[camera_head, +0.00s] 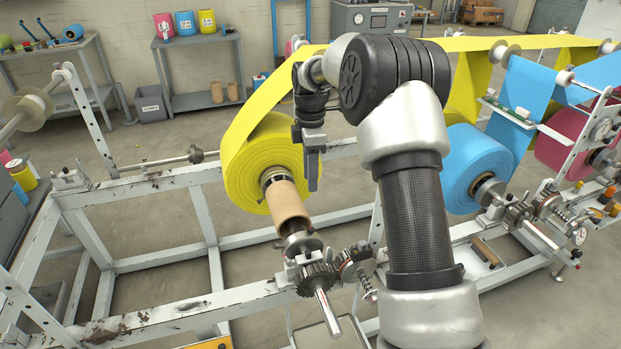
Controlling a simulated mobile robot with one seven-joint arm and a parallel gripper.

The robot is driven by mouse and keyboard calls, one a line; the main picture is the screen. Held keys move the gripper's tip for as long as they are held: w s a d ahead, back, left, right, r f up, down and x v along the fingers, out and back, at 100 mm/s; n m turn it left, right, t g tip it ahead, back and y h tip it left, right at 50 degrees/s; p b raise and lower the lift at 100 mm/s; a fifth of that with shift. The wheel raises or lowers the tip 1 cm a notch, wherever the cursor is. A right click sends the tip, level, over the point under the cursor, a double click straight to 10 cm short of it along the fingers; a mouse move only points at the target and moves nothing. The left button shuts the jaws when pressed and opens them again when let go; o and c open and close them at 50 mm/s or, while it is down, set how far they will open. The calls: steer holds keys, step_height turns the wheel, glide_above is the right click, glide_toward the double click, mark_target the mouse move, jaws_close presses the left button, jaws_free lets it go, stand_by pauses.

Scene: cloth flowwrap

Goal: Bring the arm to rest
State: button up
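My gripper (312,170) points down in front of the right edge of the yellow cloth roll (250,165). Only one narrow finger outline shows side-on, so its opening cannot be judged. I see nothing hanging from it. My arm rises from the bottom right, bends at the top and blocks part of the machine behind it. The yellow roll sits on a shaft with a brown core (287,203) sticking out toward me, below and left of the gripper. Whether the gripper touches the roll cannot be told.
A worn white metal frame (130,265) spans the left and front. Gears (318,280) and a shaft end stand below the gripper. A blue roll (470,165) and a pink roll (562,140) are on the right. Yellow web (285,75) runs overhead. Shelves (200,100) stand behind.

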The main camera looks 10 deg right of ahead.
steer(key=s+r+m+t, duration=0.3)
steer(key=s+r+m, duration=0.6)
steer(key=s+r, duration=0.8)
steer(key=s+f+m+t, duration=0.1)
steer(key=s+m+t, duration=0.2)
steer(key=s+m, duration=1)
steer(key=s+r+n+p, duration=0.4)
steer(key=r+p, duration=1.1)
steer(key=shift+s, duration=0.2)
steer(key=shift+d+r, duration=0.1)
steer(key=shift+c, duration=0.5)
